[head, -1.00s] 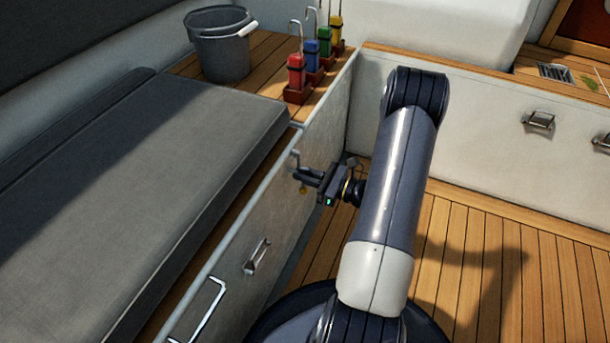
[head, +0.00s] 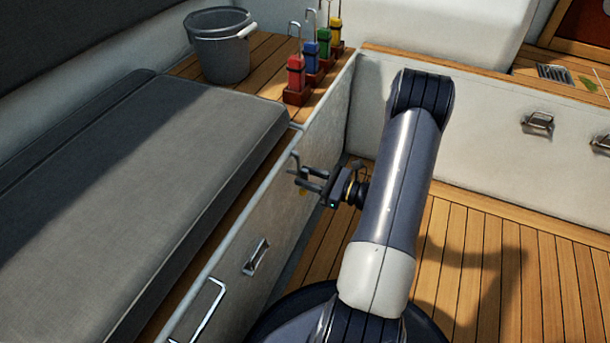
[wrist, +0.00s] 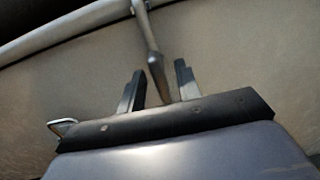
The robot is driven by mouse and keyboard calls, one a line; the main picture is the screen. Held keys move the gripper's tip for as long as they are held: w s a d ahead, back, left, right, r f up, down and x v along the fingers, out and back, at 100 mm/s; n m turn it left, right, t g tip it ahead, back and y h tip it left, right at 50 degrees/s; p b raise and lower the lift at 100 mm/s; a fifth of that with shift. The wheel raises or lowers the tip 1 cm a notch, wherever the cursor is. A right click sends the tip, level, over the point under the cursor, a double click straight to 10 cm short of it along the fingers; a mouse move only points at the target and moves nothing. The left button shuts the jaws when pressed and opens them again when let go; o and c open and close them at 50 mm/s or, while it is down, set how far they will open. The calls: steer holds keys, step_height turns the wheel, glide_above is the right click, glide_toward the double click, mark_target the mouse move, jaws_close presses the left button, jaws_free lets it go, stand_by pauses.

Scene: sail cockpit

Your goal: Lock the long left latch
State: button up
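The long left latch (head: 294,160) is a grey metal lever near the top rim of the left locker panel (head: 240,235). In the wrist view, the latch (wrist: 152,45) hangs down from the rim, its thicker end between my finger tips. My gripper (head: 304,178) is in front of the panel beside the latch, and in the wrist view my gripper (wrist: 160,82) is open. There are gaps on both sides of the lever; I cannot tell whether a finger touches it. In the head view, my fingers partly cover its lower end.
A shorter latch (head: 256,257) and a bar handle (head: 203,315) are nearer on the left panel. A grey cushion (head: 150,170), bucket (head: 220,45) and several coloured handled items (head: 318,55) are above. The wooden floor (head: 490,260) at right is clear.

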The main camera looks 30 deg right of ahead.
steer(key=p+v, duration=0.2)
steer(key=v, duration=0.7)
steer(key=shift+s+d, duration=0.2)
steer(key=shift+s, duration=0.1)
steer(key=b+x, duration=0.2)
steer(key=x, duration=0.8)
steer(key=shift+a, duration=0.1)
steer(key=shift+w+a, duration=0.2)
steer(key=shift+w, duration=0.15)
